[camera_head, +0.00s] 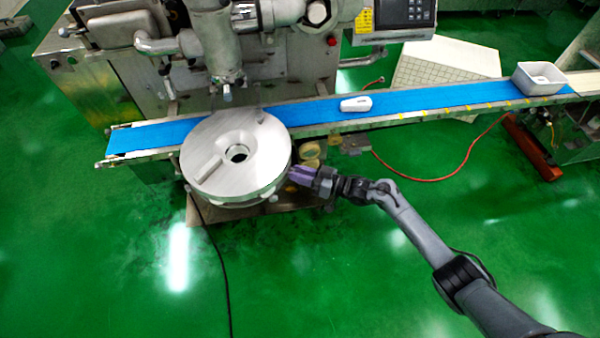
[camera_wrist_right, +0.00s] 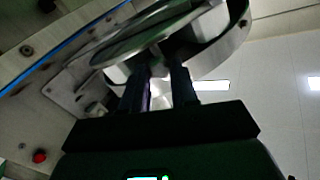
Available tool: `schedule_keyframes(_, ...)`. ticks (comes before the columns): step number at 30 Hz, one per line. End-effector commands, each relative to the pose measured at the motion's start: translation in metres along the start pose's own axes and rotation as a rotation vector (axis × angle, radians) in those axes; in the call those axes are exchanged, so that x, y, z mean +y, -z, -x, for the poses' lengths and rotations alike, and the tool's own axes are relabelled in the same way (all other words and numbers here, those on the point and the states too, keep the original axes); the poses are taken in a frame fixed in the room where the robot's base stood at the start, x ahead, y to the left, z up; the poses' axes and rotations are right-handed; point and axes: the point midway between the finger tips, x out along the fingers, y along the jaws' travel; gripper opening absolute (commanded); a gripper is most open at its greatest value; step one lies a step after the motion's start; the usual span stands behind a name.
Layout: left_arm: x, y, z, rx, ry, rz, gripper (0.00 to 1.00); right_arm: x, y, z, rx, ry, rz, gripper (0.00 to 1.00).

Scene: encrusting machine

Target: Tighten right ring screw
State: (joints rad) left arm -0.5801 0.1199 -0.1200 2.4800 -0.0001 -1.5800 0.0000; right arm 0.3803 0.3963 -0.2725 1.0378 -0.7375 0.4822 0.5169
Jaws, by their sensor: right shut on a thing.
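A round metal disc (camera_head: 262,165) with a dark centre hole and a raised bar sits in front of the machine. My right gripper (camera_head: 297,174) reaches in from the right, with its purple fingers at the disc's right edge. In the right wrist view, the two fingers of my right gripper (camera_wrist_right: 157,72) point up to the underside of the ring assembly (camera_wrist_right: 232,45). They are shut on the right ring screw, which is mostly hidden between the dark fingers and hard to make out. My left gripper is not in view.
The blue conveyor belt (camera_head: 425,105) runs behind the disc, carrying a white rounded object (camera_head: 355,104) and a white bin (camera_head: 538,78). The machine body (camera_head: 120,95) stands behind. A black cable lies on the green floor below. The floor in front is free.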

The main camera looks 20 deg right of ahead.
Motion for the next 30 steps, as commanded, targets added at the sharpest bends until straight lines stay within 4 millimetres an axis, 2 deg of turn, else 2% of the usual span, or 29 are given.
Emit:
schedule_keyframes(9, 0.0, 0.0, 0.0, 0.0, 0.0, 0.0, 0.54, 0.0, -0.001, 0.0, -0.002, 0.0, -0.003, 0.0)
schedule_keyframes(10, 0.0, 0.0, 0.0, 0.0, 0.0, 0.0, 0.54, 0.0, -0.001, 0.0, -0.002, 0.0, -0.003, 0.31)
schedule_keyframes(15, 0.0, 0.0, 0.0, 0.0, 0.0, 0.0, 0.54, 0.0, -0.001, 0.0, -0.002, 0.0, -0.002, 0.54)
schedule_keyframes(24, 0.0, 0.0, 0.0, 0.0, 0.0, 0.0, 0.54, 0.0, 0.0, 0.002, -0.001, 0.0, -0.001, 0.54)
schedule_keyframes(30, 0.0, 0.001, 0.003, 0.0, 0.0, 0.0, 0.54, 0.0, 0.0, 0.019, -0.002, -0.002, -0.001, 0.54)
